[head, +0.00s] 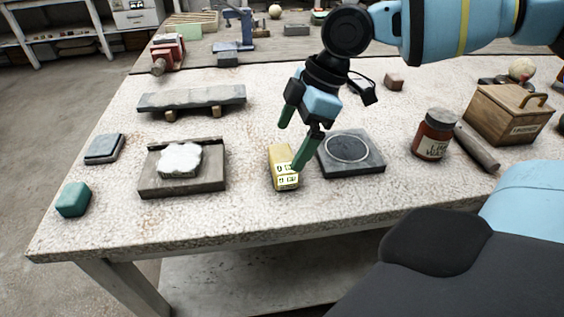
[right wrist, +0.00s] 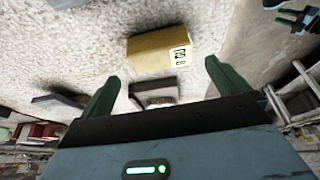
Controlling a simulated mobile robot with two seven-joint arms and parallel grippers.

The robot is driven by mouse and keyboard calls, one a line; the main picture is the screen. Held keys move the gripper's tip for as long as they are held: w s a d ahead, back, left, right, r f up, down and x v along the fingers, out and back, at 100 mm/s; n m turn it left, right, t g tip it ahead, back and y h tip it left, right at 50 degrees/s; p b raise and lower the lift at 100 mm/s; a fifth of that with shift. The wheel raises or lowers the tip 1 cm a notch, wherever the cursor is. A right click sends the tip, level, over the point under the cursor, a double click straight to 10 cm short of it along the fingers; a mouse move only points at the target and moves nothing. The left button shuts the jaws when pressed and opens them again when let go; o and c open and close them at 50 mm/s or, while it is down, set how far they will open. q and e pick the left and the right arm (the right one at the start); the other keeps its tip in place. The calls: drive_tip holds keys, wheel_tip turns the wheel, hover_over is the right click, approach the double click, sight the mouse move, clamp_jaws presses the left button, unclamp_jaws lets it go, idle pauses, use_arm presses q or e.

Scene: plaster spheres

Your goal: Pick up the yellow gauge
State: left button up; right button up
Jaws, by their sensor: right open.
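The yellow gauge (head: 283,160) is a small block with a labelled white end, lying near the table's front edge in the head view. It also shows in the right wrist view (right wrist: 157,51), label to the right. My right gripper (head: 292,145) is open, its fingers pointing down at the gauge. One green finger overlaps the gauge's right side in the head view; contact cannot be told. In the right wrist view the open fingers (right wrist: 163,70) have nothing between them, and the gauge appears beyond their tips. What seems my left gripper (right wrist: 290,16) shows small at the upper right there.
A dark slab with a ring (head: 352,152) lies just right of the gauge. A tray (head: 153,180) with a white plaster piece is to its left. A red-brown jar (head: 433,135) and wooden box (head: 507,115) stand farther right. The table front before the gauge is clear.

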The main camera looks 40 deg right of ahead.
sight(284, 157)
drive_tip(key=shift+b+x, duration=0.55)
drive_tip(key=shift+x, duration=2.5)
drive_tip(key=shift+s+d, duration=0.1)
drive_tip(key=c, duration=1)
